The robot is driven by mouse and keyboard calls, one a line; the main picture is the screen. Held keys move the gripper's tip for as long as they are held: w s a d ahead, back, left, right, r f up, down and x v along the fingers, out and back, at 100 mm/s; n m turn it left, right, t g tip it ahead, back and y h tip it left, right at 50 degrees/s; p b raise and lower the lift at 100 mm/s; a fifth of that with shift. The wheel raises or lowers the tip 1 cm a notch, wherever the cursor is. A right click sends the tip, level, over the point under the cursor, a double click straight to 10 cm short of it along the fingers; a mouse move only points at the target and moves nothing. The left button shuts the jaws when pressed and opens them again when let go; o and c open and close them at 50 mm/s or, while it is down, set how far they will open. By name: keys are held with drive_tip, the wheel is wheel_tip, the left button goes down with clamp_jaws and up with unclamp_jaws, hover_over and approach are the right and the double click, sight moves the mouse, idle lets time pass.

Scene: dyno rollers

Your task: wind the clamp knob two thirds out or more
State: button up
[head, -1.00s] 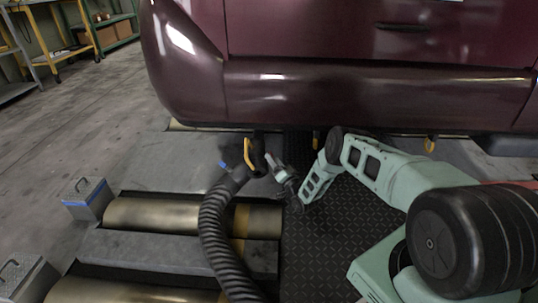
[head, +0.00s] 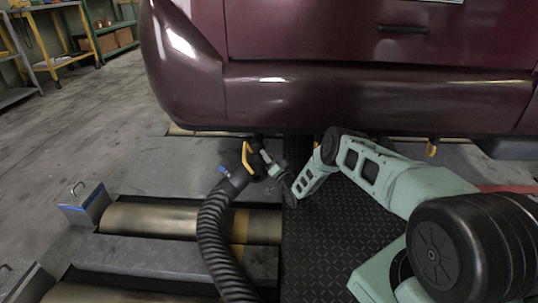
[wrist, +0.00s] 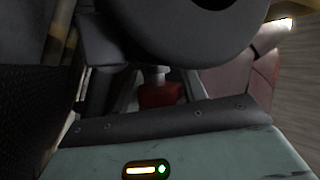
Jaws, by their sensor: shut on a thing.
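The black exhaust hose (head: 212,222) rises to a dark nozzle with a yellow handle (head: 246,158) under the car's rear bumper. My gripper (head: 266,160) is at the right side of this nozzle. In the wrist view a red knob (wrist: 160,94) on a short metal stem sits between the dark fingers of my gripper (wrist: 148,96), which is shut on it. A large dark round part of the nozzle (wrist: 185,35) fills the top of that view, just beyond the knob. The knob is too small to make out in the head view, and its thread length cannot be read.
Metal rollers (head: 150,215) and a dark tread plate (head: 335,245) lie below. A grey box with a handle (head: 83,204) stands at left. Open floor lies at far left.

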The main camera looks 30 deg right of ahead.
drive_tip(key=shift+b, duration=0.35)
drive_tip(key=shift+f+n+t+y+b, duration=0.15)
drive_tip(key=shift+n+t+y+b, duration=0.25)
drive_tip(key=shift+n+y+b, duration=0.4)
drive_tip(key=n+t+y+b, duration=0.1)
drive_tip(key=n+y+b, duration=0.3)
drive_tip(key=b, duration=0.1)
drive_tip(key=shift+s+a, duration=0.1)
drive_tip(key=shift+a, duration=0.05)
drive_tip(key=n+y+b, duration=0.1)
drive_tip(key=y, duration=0.1)
drive_tip(key=n+y+b, duration=0.3)
drive_tip(key=shift+s+a+r+n+y+b, duration=0.15)
drive_tip(key=shift+r+n+y+b, duration=0.1)
drive_tip(key=shift+n+y+b, duration=0.15)
drive_tip(key=shift+s+r+n+g+y+b, duration=0.15)
drive_tip(key=shift+n+g+y+b, duration=0.2)
drive_tip(key=shift+n+y, duration=0.3)
drive_tip(key=shift+w+r+n+g+y+b, duration=0.15)
drive_tip(key=shift+n+g+y+b, duration=0.1)
drive_tip(key=shift+n+y+b, duration=0.3)
drive_tip(key=shift+s+r+y, duration=0.1)
drive_tip(key=shift+y, duration=0.2)
drive_tip(key=o, duration=1)
drive_tip(key=shift+c, duration=0.2)
